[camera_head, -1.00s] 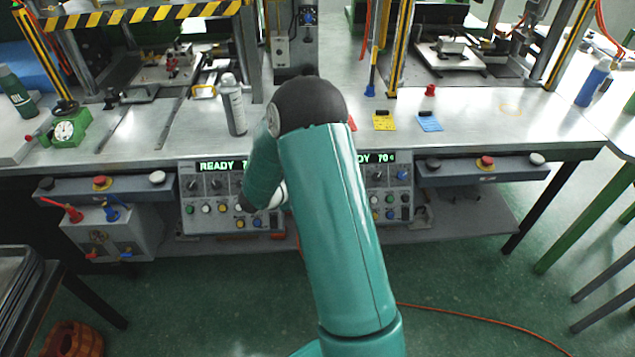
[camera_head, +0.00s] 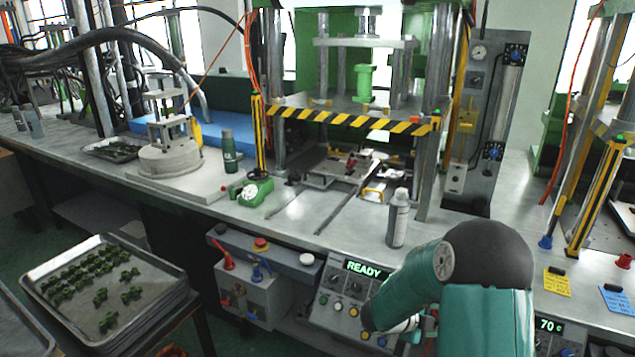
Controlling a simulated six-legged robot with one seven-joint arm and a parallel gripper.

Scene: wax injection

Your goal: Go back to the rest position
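My teal arm with its dark rounded joint reaches in at the lower right, in front of the control panel (camera_head: 345,300) that reads READY. My gripper is not visible; the arm's far end is low in front of the panel and hidden behind my own links. The injection press (camera_head: 350,120) with yellow-black striped edging stands on the metal workbench (camera_head: 300,215) behind the arm. A grey spray can (camera_head: 397,218) stands on the bench just left of my arm's dark joint.
A tray of green wax pieces (camera_head: 135,330) sits on a low stand at the lower left. Yellow (camera_head: 558,283) and blue (camera_head: 617,299) cards lie right of my arm.

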